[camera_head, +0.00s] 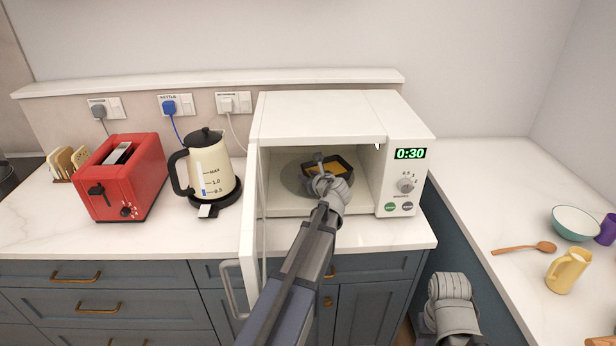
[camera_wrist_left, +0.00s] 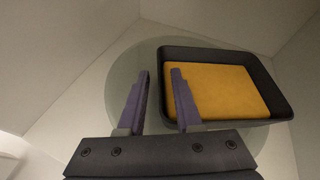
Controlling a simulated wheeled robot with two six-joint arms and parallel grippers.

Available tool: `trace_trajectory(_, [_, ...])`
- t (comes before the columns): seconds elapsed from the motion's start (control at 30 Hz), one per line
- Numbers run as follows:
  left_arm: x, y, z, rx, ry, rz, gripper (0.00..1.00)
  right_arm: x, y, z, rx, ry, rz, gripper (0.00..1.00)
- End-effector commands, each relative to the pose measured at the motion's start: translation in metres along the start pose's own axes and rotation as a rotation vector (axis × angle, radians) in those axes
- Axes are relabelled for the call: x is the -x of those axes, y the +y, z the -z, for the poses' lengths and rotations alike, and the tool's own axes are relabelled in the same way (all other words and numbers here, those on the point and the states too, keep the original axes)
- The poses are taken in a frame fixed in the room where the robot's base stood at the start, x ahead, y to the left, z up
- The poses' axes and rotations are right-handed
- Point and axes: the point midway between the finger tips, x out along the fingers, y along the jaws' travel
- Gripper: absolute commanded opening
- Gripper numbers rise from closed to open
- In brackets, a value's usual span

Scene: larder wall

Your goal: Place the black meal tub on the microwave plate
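The black meal tub (camera_head: 342,161) with orange-yellow food sits inside the open white microwave, on the right part of the round glass microwave plate (camera_head: 293,181). In the left wrist view the tub (camera_wrist_left: 277,98) appears to rest on the plate (camera_wrist_left: 118,83) and reaches past its right edge. My left gripper (camera_head: 318,158) is inside the microwave at the tub's left end. Its two fingers (camera_wrist_left: 160,84) are apart, one outside the tub and one over its left edge, with a gap between them. A grey part of my right arm shows at the lower right; its fingers are hidden.
The microwave door (camera_head: 252,215) stands open toward me, left of my left arm. A cream kettle (camera_head: 211,168) and red toaster (camera_head: 122,177) stand to the left. On the right counter are a wooden spoon (camera_head: 524,249), a yellow jug (camera_head: 567,271) and a teal bowl (camera_head: 576,222).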

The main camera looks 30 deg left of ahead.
Motion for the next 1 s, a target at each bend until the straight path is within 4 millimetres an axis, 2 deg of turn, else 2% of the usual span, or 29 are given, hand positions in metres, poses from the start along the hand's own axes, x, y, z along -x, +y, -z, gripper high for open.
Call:
trace_trajectory(0.17, [0.006,0.0,-0.003,0.0,0.0,0.001,0.34,0.005,0.001,0.0,0.0,0.0,0.0,0.5])
trace_trajectory(0.5, [0.073,0.001,-0.005,-0.002,0.001,0.003,0.34,0.031,0.003,-0.002,0.0,0.0,0.0,0.5])
trace_trajectory(0.7, [0.104,0.0,-0.004,-0.001,0.0,0.002,0.34,0.042,0.004,-0.003,0.0,0.0,0.0,0.5])
trace_trajectory(0.83, [0.116,0.0,-0.003,-0.001,0.0,0.001,0.34,0.046,0.004,-0.003,0.0,0.0,0.0,0.5])
trace_trajectory(1.0, [0.121,0.0,-0.002,0.001,0.0,0.0,0.34,0.047,0.004,-0.003,0.0,0.0,0.0,0.5])
